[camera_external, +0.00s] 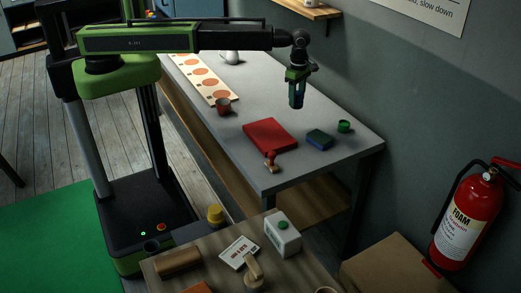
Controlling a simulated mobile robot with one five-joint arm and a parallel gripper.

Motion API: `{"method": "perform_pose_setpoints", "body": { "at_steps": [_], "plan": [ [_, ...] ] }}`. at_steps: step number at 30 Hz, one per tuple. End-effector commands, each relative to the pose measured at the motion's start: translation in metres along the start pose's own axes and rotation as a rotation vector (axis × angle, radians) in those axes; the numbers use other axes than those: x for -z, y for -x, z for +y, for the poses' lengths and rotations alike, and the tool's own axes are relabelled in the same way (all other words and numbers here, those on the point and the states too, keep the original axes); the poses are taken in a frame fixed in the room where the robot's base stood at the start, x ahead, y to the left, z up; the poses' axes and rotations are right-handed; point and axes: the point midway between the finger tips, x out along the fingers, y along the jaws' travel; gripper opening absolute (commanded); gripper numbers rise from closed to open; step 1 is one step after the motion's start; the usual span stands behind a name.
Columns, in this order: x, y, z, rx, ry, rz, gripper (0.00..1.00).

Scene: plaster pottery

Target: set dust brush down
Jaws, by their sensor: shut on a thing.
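My gripper (297,95) points straight down over the right part of the grey table, with a gap of air between it and the tabletop. It is shut on the dust brush (296,101), which shows only as a small dark blue piece between and below the fingers. The brush's bristles and full shape are too small and dark to make out. The grey table (222,131) has bare surface below and behind the gripper.
On the grey table are a red flat block (268,135), a red-and-tan stamp-like piece (270,160), a blue block (319,139), a green cup (344,126), a red cup (223,105), a white jug (230,57) and a board with orange circles (202,73). A cluttered wooden table (212,270) stands in front.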

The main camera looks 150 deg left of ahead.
Motion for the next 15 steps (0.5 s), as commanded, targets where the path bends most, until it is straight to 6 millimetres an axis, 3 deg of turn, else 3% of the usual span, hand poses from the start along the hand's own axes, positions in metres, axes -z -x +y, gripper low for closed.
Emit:
{"method": "perform_pose_setpoints", "body": {
  "at_steps": [9,15],
  "plan": [
    [0.009,-0.057,0.080,0.000,0.002,0.000,0.07],
    [0.015,-0.069,0.107,0.000,0.000,0.000,0.07]
  ]
}}
